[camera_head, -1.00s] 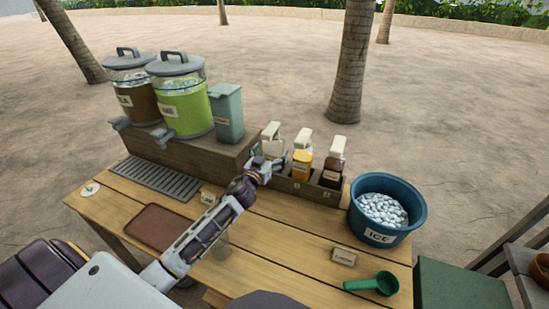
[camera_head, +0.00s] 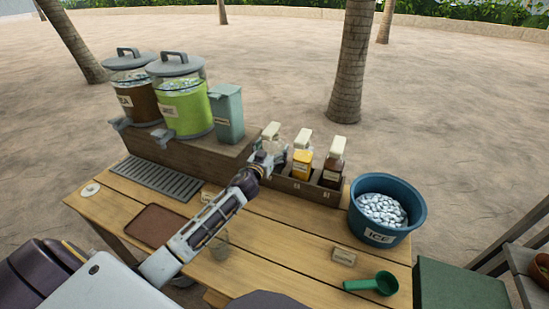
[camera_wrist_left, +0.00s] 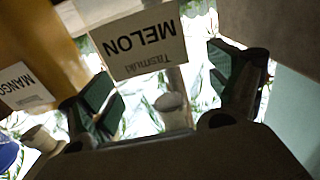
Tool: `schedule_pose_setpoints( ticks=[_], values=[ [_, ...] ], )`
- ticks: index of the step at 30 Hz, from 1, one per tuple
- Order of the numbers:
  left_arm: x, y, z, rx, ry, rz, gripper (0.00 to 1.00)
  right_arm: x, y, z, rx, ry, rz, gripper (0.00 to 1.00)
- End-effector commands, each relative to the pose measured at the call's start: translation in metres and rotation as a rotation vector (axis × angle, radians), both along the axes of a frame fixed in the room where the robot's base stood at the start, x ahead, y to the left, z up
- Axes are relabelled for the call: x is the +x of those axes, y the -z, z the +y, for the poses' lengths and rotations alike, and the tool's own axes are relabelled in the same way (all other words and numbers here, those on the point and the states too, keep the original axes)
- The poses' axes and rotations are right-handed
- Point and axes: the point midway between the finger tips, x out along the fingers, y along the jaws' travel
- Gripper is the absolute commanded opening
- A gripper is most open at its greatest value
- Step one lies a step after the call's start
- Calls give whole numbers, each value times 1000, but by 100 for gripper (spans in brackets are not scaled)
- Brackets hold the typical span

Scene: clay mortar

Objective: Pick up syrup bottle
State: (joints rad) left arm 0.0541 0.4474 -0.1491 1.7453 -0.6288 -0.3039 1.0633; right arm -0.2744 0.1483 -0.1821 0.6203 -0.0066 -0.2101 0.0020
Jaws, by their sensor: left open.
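Several views show syrup bottles with pale caps in a dark wooden rack (camera_head: 312,190). In the head view, the leftmost bottle (camera_head: 271,132) is partly hidden by my left gripper (camera_head: 268,157), which is right at it. The yellow bottle (camera_head: 302,162) stands in the middle and the brown bottle (camera_head: 332,170) on the right. In the left wrist view, my left gripper (camera_wrist_left: 165,105) is open, with a green-padded finger on each side of a label reading MELON (camera_wrist_left: 140,42). A MANGO label (camera_wrist_left: 22,85) shows at the left. Whether the fingers touch the bottle is unclear. My right gripper is not in view.
A wooden block (camera_head: 190,155) carrying two drink dispensers and a teal container (camera_head: 229,115) stands left of the rack. A blue ice tub (camera_head: 386,205) is to the right. A green scoop (camera_head: 372,285) lies at the front right.

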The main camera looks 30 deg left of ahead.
Motion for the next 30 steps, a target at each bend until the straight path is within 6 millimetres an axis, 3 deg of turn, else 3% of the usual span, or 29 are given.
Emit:
schedule_pose_setpoints(
  ticks=[9,24,30],
  values=[
    [17,0,1,-1,0,0,90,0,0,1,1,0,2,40],
    [17,0,1,-1,0,1,90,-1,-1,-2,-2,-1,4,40],
    [17,0,1,-1,0,1,66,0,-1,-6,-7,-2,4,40]
  ],
)
